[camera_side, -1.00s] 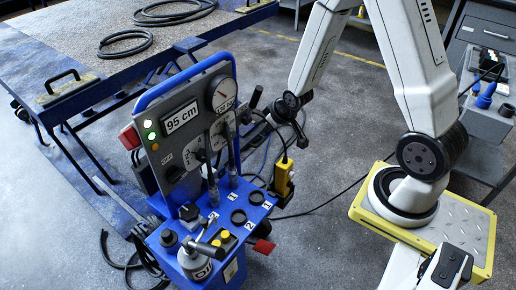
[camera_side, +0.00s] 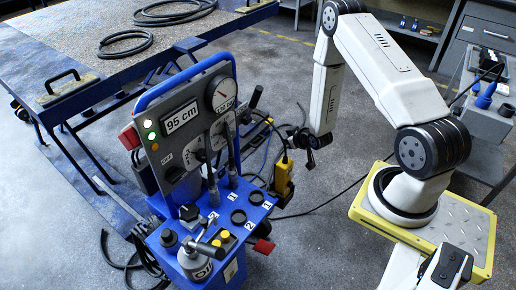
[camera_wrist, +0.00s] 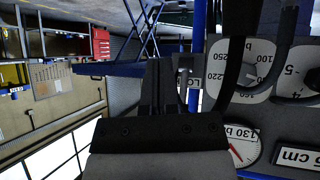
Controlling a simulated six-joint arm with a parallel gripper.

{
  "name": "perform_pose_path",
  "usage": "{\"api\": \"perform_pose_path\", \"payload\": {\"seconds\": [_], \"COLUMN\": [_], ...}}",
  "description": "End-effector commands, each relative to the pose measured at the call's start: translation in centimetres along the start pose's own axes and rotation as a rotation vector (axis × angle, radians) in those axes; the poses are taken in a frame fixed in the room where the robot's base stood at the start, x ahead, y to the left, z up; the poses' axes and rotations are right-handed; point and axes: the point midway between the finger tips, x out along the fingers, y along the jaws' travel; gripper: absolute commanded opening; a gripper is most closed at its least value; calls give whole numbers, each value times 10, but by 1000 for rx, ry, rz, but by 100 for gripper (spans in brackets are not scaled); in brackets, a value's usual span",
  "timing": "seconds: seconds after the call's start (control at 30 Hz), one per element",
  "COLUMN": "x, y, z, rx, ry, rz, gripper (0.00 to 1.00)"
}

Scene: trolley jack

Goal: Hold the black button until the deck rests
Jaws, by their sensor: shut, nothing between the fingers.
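The deck (camera_side: 75,62) is a lift table's grey top in a blue frame, held up on blue legs at the left. The blue console (camera_side: 168,168) beside it reads 95 cm on its display (camera_side: 182,118). Its lower shelf carries a round black part (camera_side: 168,238), a black knob (camera_side: 189,212) and black rings; I cannot tell which is the black button. A yellow unit (camera_side: 283,180) hangs at the console's right. My gripper (camera_side: 310,163) is shut and empty, in the air right of the console. In the wrist view my gripper (camera_wrist: 167,65) points past the gauge (camera_wrist: 240,145).
Black hose coils (camera_side: 125,43) lie on the deck. Upright levers (camera_side: 232,160) and a grey cylinder (camera_side: 195,262) stand on the console. Cables trail on the floor (camera_side: 325,235). A grey workbench (camera_side: 490,110) stands at the right.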

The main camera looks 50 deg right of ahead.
Motion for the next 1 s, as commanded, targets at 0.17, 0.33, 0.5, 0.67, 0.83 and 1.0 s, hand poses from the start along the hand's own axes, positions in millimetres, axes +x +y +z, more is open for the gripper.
{"api": "perform_pose_path", "payload": {"seconds": [0.17, 0.33, 0.5, 0.67, 0.83, 1.0], "x": [6, 5, -2, -14, -32, -50], "y": [12, 19, 20, 16, 4, -10], "z": [32, 63, 100, 138, 179, 213], "rx": [24, 50, 84, 124, 173, 219], "ry": [51, 87, 104, 99, 75, 43], "rz": [30, 59, 85, 110, 132, 149], "gripper": [0, 0, 0, 0, 0, 0]}}
